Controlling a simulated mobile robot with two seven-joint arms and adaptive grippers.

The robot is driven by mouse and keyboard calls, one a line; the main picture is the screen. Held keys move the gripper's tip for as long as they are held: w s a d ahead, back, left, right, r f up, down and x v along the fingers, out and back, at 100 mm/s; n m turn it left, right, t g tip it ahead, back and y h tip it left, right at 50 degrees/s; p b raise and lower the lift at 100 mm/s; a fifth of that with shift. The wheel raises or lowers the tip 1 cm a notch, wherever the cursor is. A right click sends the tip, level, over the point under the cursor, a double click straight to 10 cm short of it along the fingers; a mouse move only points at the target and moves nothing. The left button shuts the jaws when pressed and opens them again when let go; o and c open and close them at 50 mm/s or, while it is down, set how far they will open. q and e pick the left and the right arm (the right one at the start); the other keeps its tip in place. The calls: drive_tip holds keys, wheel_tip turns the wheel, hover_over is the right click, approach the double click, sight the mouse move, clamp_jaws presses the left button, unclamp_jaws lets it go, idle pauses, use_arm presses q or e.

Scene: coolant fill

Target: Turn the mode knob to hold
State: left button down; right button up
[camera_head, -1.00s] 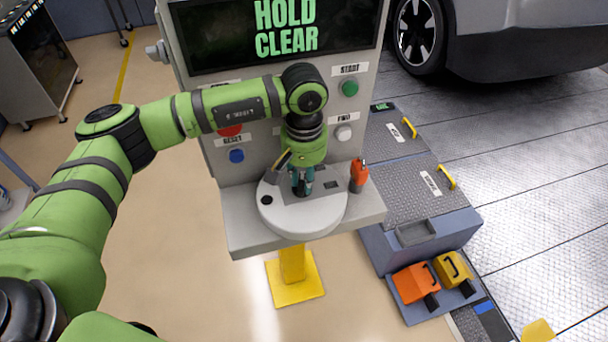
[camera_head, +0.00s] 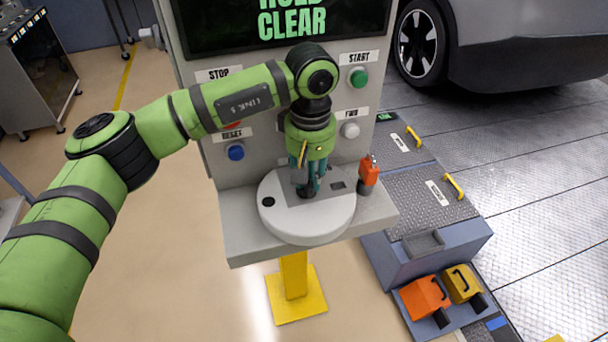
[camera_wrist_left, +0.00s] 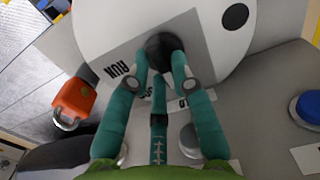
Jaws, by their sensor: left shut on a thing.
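The mode knob is a dark round knob (camera_wrist_left: 163,47) on a grey plate set on a round white disc (camera_head: 335,222) on the console's shelf. My left gripper (camera_wrist_left: 160,62) reaches down from above. Its teal fingers are shut on the knob and hide part of it. In the head view the left gripper (camera_head: 307,190) covers the knob. The word RUN shows on the plate in the wrist view, beside the fingers; another label is mostly hidden behind them. Which mark the knob points at cannot be told. My right gripper is not in view.
The console screen (camera_head: 290,22) shows CLEAR with a cut-off word above. Below it are a green START button (camera_head: 358,78), a white button (camera_head: 350,130) and a blue RESET button (camera_head: 236,152). An orange padlock-like object (camera_head: 368,172) stands right of the disc. A car (camera_head: 520,45) is at upper right.

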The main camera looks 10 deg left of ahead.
use_arm(q)
drive_tip(key=c, duration=1.1)
unclamp_jaws()
drive_tip(key=shift+o, duration=0.2)
wheel_tip(320, 180, up, 12)
